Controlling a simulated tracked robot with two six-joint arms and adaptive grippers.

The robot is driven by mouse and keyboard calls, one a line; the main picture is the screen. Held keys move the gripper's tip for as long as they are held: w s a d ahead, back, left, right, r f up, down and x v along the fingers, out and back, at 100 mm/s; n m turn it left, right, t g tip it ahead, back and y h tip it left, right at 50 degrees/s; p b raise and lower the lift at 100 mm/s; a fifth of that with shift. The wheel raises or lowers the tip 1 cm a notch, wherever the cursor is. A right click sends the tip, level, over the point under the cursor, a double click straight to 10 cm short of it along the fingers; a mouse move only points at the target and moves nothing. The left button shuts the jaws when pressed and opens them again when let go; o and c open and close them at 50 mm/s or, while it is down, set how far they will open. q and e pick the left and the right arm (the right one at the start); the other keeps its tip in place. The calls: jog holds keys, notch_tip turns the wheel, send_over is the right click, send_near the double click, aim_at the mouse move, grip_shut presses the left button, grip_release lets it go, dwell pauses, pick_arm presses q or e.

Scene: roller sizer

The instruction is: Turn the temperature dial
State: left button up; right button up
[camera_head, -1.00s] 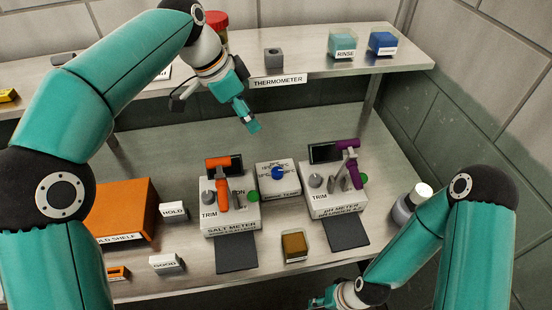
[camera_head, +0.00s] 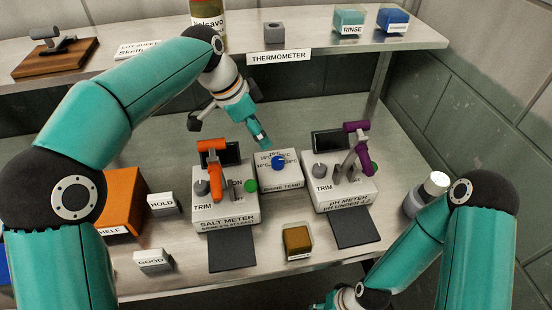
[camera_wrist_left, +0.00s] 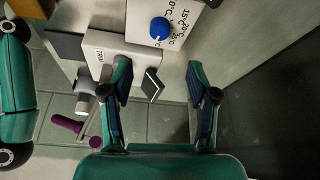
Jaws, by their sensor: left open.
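The temperature dial is a blue knob (camera_head: 279,162) on top of a white box labelled BRINE TEMP (camera_head: 281,184), between the two meters. Temperature marks are printed around the knob. The knob also shows at the top of the left wrist view (camera_wrist_left: 160,28). My left gripper (camera_head: 266,143) is above and just behind the knob, apart from it, pointing down. In the left wrist view its two fingers (camera_wrist_left: 160,85) are spread with nothing between them. My right gripper (camera_head: 322,306) is low at the bottom edge, mostly cut off, so its jaws cannot be read.
The salt meter (camera_head: 226,212) with an orange probe stands left of the dial box. The pH meter (camera_head: 340,196) with a purple probe stands right. A shelf (camera_head: 300,64) runs above the bench behind. A brown block (camera_head: 297,240) sits in front. A white-capped bottle (camera_head: 425,195) stands at right.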

aim_at(277, 160)
pick_arm(q)
jog(key=x, duration=1.1)
jog(key=shift+f, duration=0.35)
jog(key=shift+c, duration=0.2)
grip_shut()
